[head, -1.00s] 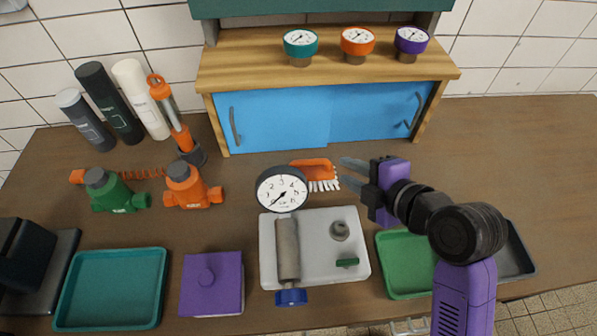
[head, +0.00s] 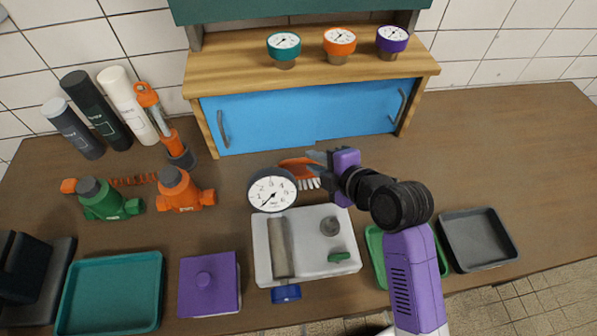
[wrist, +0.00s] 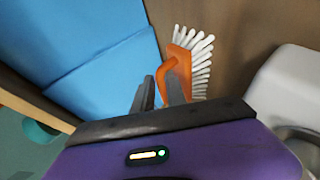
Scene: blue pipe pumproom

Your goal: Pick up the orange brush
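The orange brush (head: 296,167) with white bristles lies on the table behind the round pressure gauge and in front of the blue cabinet. In the wrist view the brush (wrist: 179,62) lies just past the fingertips, with its bristles toward the right. My gripper (head: 314,162) is at the brush's right end in the head view and hides part of it. In the wrist view the two fingers of my gripper (wrist: 160,88) are apart, with the end of the orange handle showing at the gap between them. I cannot tell whether they touch it.
The pressure gauge (head: 272,190) stands close in front of the brush, by a white tray (head: 264,252) with parts. The blue sliding doors (head: 290,118) are close behind. Green (head: 376,250) and grey (head: 478,240) trays lie at the right. The table's right side is clear.

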